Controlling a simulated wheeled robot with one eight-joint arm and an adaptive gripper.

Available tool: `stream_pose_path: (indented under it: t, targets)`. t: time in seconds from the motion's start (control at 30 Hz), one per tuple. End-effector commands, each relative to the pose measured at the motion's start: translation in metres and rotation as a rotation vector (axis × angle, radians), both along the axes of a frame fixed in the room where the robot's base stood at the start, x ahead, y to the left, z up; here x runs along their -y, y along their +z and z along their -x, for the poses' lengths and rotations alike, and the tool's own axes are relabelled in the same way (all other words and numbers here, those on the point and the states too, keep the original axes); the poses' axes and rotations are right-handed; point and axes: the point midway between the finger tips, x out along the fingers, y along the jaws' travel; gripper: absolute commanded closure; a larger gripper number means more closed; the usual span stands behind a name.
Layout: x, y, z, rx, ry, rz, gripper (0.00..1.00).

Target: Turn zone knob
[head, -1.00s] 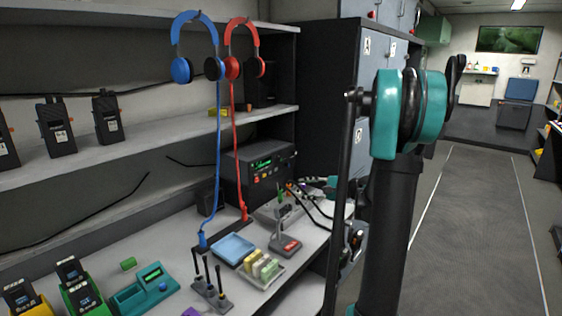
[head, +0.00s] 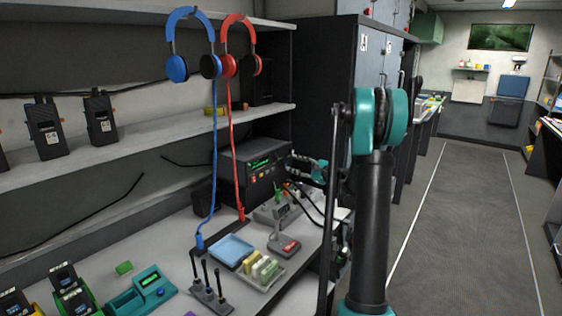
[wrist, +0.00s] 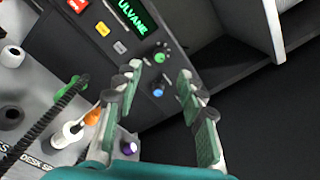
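A black radio unit (head: 252,170) with a green display stands at the back of the desk. In the wrist view its panel (wrist: 127,50) shows a display reading "ULVANE", a green knob (wrist: 160,57) and a blue knob (wrist: 157,91). I cannot read which one is the zone knob. My gripper (wrist: 159,74) is open and empty, its fingers either side of the line of sight to both knobs. In the head view my gripper (head: 300,165) is at the right of the radio's front; its fingertips are small there. I cannot tell whether it touches the panel.
A desk microphone (head: 285,243), a blue tray (head: 232,250) and cables lie in front of the radio. A purple knob (wrist: 128,149) shows below. Blue (head: 190,45) and red (head: 240,45) headsets hang above. The aisle (head: 465,230) at right is open.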

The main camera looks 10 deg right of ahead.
Motion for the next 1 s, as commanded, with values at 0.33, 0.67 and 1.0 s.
stream_pose_path:
  t: [0.33, 0.67, 1.0]
  targets:
    - [-0.042, 0.0, -0.044, 0.0, 0.001, 0.0, 0.6]
    - [-0.052, 0.0, -0.057, 0.0, -0.001, 0.001, 0.6]
    - [-0.052, 0.0, -0.056, 0.0, -0.001, 0.001, 0.8]
